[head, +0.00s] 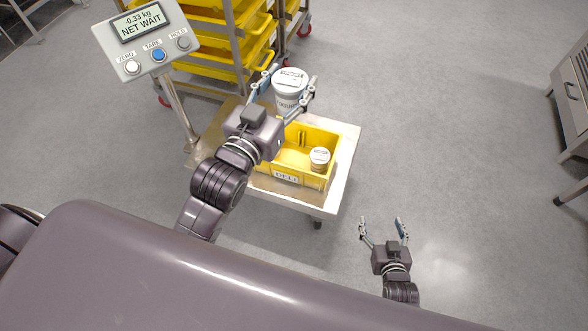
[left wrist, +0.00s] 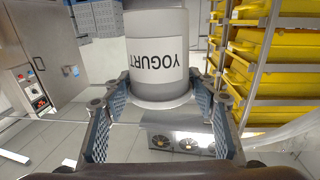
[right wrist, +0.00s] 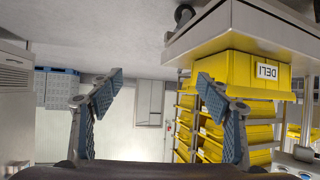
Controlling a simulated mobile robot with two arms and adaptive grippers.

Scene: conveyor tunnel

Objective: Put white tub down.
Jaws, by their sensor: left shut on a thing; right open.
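The white tub (head: 288,92) has a YOGURT label and is held above the far side of the scale platform, by the far edge of the yellow bin. My left gripper (head: 285,88) is shut on it, a finger on each side. The left wrist view shows the tub (left wrist: 138,50) between the two finger pads (left wrist: 160,112), its label upside down in that picture. My right gripper (head: 384,230) is open and empty, low over the floor to the right. Its spread fingers (right wrist: 155,95) show in the right wrist view.
The yellow DELI bin (head: 262,178) sits on the metal scale platform (head: 345,143) and holds a smaller tub (head: 319,158). The scale display (head: 142,24) reads -0.33 kg, NET WAIT. A rack of yellow crates (head: 215,45) stands behind.

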